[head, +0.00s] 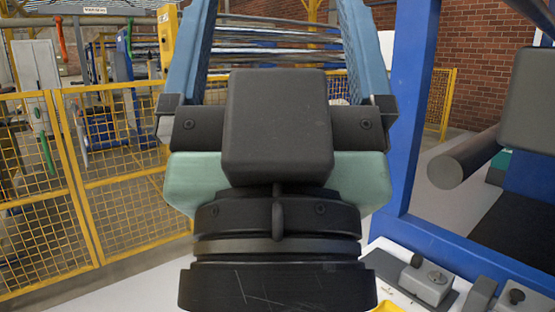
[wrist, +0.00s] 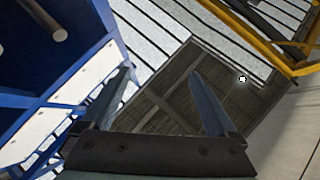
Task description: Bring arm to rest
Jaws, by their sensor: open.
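My gripper (head: 277,40) fills the middle of the head view, close to the camera and raised. Its two blue fingers point up, spread wide apart, and run out of the picture at the top. The dark wrist block and the round black joint below it hide much of what is behind. My gripper also shows in the wrist view (wrist: 158,76), open, with nothing between the fingers. The wrist view looks up past them at the roof.
A yellow mesh fence (head: 120,160) stands at the left. A blue machine frame (head: 409,110) rises close at the right, with a dark roller (head: 463,160) beyond it. A white panel with dark fittings (head: 425,285) lies at the lower right. Pale floor shows at lower left.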

